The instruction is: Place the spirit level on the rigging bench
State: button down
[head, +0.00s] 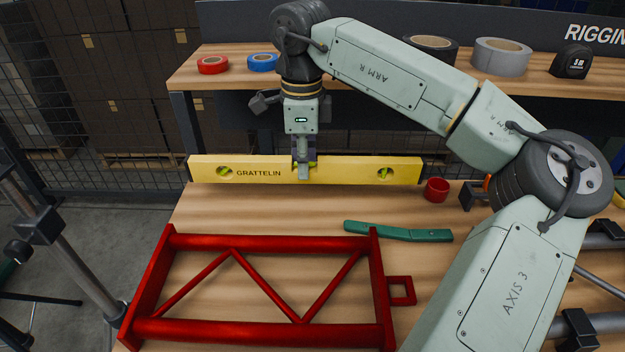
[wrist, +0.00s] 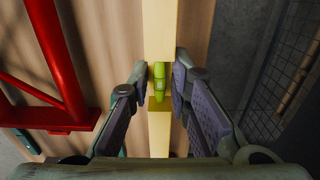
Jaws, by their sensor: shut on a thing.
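The yellow spirit level (head: 330,170), lettered GRATTELIN, runs left to right along the back edge of the wooden rigging bench (head: 300,212), on its narrow side with a broad face toward the head camera. My gripper (head: 303,168) comes down from above and is shut on the level near its middle. In the wrist view the level (wrist: 160,30) passes between both fingers (wrist: 160,85), with a green vial between them. I cannot tell whether the level's underside touches the bench top.
A red steel frame (head: 262,243) fills the front left of the bench. A green strip (head: 398,233) and a red tape roll (head: 436,190) lie right of centre. A raised shelf (head: 215,83) behind holds tape rolls and a tape measure (head: 572,61). Bare wood lies between level and frame.

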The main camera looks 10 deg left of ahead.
aim_at(304, 182)
jog(key=shift+f+p, duration=0.3)
jog(key=shift+f, duration=2.3)
jog(key=shift+f, duration=0.2)
jog(key=c, duration=1.5)
grip_release()
jog(key=shift+r, duration=0.1)
notch_tip(304, 182, up, 12)
jog(key=shift+r+b, duration=0.1)
jog(key=shift+b, duration=0.35)
